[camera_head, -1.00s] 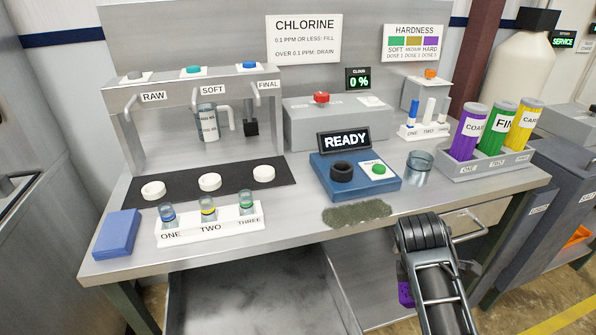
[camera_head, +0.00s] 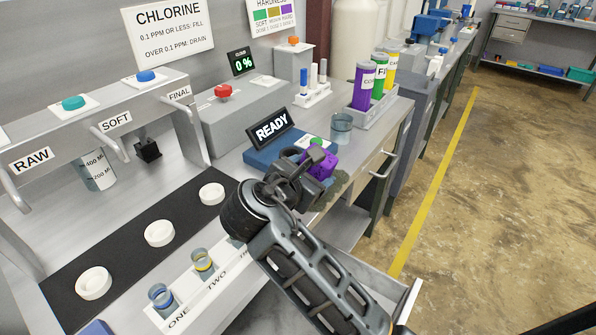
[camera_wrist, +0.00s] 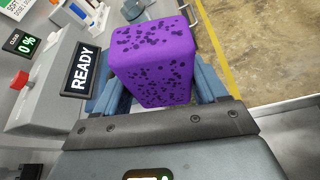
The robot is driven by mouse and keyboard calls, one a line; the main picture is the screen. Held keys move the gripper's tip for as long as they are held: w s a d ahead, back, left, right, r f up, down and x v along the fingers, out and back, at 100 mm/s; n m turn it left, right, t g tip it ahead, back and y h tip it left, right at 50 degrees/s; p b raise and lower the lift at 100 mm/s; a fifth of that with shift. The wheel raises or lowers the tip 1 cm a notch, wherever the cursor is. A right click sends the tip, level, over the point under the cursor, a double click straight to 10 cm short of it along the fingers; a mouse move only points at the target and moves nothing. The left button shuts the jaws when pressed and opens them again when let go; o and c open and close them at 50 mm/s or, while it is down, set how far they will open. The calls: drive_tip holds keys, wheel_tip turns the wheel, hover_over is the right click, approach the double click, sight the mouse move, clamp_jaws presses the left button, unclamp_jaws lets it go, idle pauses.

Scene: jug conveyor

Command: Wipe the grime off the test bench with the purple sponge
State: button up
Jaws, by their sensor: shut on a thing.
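The purple sponge (camera_head: 321,163) with dark spots is held in my gripper (camera_head: 306,172), near the front edge of the test bench (camera_head: 228,273). The wrist view shows the sponge (camera_wrist: 155,62) between the two blue-grey fingers, with my gripper (camera_wrist: 158,90) shut on it. The greenish-brown grime (camera_head: 338,184) shows beside and beyond the sponge at the bench's front edge. My gripper and arm hide part of it. I cannot tell whether the sponge touches the bench.
A blue READY unit (camera_head: 262,160) stands just behind the sponge. A clear beaker (camera_head: 341,127) and a rack of tubes (camera_head: 377,113) are to its right. A white vial holder (camera_head: 208,282) is left of my arm. Open floor (camera_head: 500,200) lies right of the bench.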

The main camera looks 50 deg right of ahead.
wheel_tip(320, 180, down, 2)
drive_tip(key=shift+f+b, duration=0.2)
drive_tip(key=shift+b, duration=0.3)
wheel_tip(320, 180, down, 4)
drive_tip(key=b, duration=0.5)
drive_tip(key=shift+r+b, duration=0.1)
drive_tip(key=shift+b, duration=0.3)
drive_tip(key=shift+f, duration=0.25)
drive_tip(key=shift+d, duration=0.1)
